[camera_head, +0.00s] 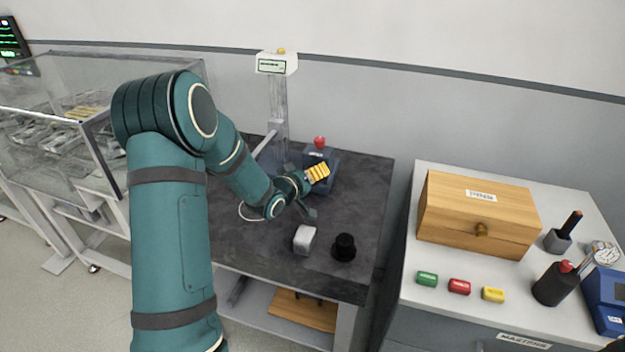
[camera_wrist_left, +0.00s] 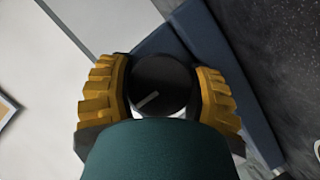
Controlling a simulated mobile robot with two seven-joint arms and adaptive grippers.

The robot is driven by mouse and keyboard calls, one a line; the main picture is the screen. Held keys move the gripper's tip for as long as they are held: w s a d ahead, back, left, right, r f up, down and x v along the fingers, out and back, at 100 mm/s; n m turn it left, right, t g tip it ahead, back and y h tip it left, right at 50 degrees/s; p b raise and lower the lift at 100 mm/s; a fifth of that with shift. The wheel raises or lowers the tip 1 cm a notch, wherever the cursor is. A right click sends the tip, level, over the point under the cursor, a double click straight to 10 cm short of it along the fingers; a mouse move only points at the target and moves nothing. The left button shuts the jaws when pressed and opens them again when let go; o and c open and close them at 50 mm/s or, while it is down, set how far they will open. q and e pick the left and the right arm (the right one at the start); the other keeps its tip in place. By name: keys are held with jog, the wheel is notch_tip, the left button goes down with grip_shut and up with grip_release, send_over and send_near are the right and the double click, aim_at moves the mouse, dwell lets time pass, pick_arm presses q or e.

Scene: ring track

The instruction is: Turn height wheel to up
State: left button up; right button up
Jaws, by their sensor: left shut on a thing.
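The height wheel (camera_wrist_left: 163,82) is a round black knob with a short white mark, seen from above in the left wrist view. The mark lies left of and below the middle of its face. My left gripper (camera_wrist_left: 165,95) has a yellow ribbed finger on each side of the wheel and is shut on it. In the head view my left gripper (camera_head: 318,173) is at the dark blue box (camera_head: 327,157) at the foot of a clear column. The wheel is hidden there behind the fingers. My right gripper is in neither view.
The box has a red knob (camera_head: 320,142) on top. A column with a white display head (camera_head: 277,65) rises behind. A grey block (camera_head: 304,240) and a black cylinder (camera_head: 344,247) stand at the dark table's front. A white bench (camera_head: 440,320) with a wooden box stands right.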

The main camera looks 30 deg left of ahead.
pick_arm(q)
jog(key=shift+d+f, duration=0.2)
jog(key=shift+f, duration=0.05)
dwell(0.3)
jog(key=o, duration=1.2)
jog(key=shift+r, duration=0.1)
jog(key=shift+a+r, duration=0.1)
notch_tip(320, 180, up, 10)
jog(key=shift+f, duration=0.1)
